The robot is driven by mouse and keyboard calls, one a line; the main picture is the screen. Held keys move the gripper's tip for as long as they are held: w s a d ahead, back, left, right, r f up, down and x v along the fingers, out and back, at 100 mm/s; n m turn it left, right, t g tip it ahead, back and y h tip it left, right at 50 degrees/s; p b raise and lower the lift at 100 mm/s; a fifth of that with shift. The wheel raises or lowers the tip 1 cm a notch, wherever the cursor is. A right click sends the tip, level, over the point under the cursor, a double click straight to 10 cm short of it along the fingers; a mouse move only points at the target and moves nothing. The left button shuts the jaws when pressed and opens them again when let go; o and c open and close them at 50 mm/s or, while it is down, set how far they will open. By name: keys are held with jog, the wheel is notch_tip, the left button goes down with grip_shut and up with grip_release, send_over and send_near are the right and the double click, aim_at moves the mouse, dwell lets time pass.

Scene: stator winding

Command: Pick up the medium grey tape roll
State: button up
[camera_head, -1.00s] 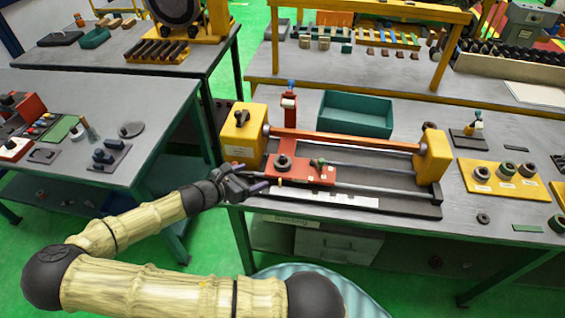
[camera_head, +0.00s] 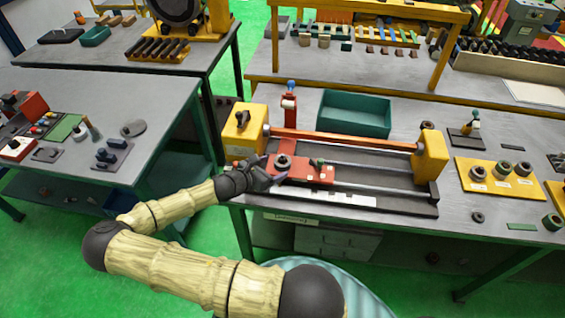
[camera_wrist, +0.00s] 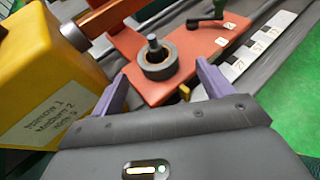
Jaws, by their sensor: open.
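My gripper (camera_head: 272,174) is open and empty at the left end of the winding machine, beside its red carriage (camera_head: 318,174). In the wrist view its two purple fingers (camera_wrist: 160,88) are spread apart. Beyond and between them, a dark grey roll (camera_wrist: 160,70) sits around a post on the carriage. Three grey or dark rolls stand on the yellow board at the right: left (camera_head: 478,173), middle (camera_head: 502,168) and right (camera_head: 523,170). Their labels are too small to read, so I cannot tell which roll is the medium one.
The machine's yellow end block (camera_head: 243,135) is close on the gripper's left; another (camera_head: 431,157) stands at the right end. A green tray (camera_head: 355,114) is behind the machine. Loose rings (camera_head: 477,217) lie near the yellow board (camera_head: 490,192).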

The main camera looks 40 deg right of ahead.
aim_at(280, 163)
jog(key=p+x, duration=0.2)
jog(key=x, duration=0.3)
jog(key=shift+w+r, duration=0.1)
jog(key=shift+r, duration=0.1)
jog(key=shift+c, duration=0.2)
jog(key=c, duration=1)
